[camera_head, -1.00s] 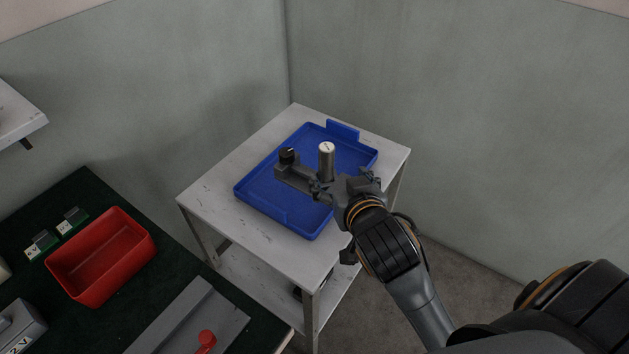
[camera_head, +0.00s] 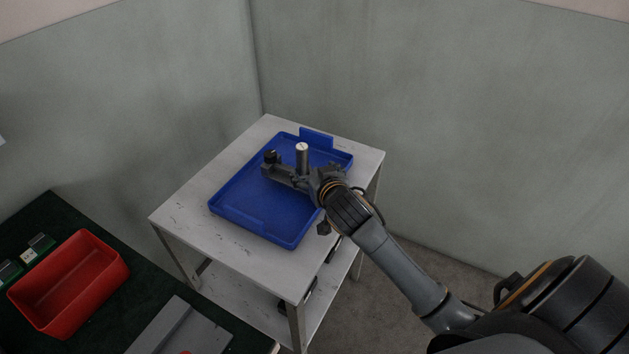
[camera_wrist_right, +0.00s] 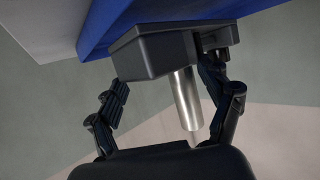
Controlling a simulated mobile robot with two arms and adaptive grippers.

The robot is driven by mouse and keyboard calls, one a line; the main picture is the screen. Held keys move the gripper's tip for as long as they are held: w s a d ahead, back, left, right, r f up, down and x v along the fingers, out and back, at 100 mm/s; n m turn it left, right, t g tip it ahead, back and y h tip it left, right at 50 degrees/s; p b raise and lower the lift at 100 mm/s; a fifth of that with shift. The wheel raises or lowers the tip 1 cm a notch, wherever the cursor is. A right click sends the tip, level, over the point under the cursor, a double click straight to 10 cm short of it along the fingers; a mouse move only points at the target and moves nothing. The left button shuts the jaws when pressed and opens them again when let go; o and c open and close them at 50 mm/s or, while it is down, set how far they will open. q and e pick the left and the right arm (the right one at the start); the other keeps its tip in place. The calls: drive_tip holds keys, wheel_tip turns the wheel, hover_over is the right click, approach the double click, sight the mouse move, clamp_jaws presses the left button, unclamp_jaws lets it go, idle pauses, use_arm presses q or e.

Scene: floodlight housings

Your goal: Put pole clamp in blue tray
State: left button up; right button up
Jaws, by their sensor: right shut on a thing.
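The pole clamp (camera_head: 284,175) is a dark grey block with a black knob and an upright silver pin. It is over the far part of the blue tray (camera_head: 285,233). My right gripper (camera_head: 312,178) is shut on it. In the right wrist view the clamp's dark body (camera_wrist_right: 150,52) and silver pin (camera_wrist_right: 186,105) sit between the fingers of the right gripper (camera_wrist_right: 168,92), close to the blue tray (camera_wrist_right: 110,20). I cannot tell whether the clamp touches the tray floor. My left gripper is not in view.
The tray lies on a white worn table (camera_head: 180,213) with a lower shelf, in a wall corner. At the lower left, a dark green bench top (camera_head: 62,208) holds a red bin (camera_head: 70,285), a grey plate (camera_head: 180,330) and small green-and-white blocks (camera_head: 38,248).

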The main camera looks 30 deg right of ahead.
wheel_tip(320, 180, down, 3)
drive_tip(key=shift+r, duration=0.15)
drive_tip(key=shift+f, duration=0.2)
drive_tip(key=o, duration=1.4)
drive_tip(key=shift+s, duration=0.1)
drive_tip(key=shift+r, duration=0.1)
drive_tip(key=v, duration=1.2)
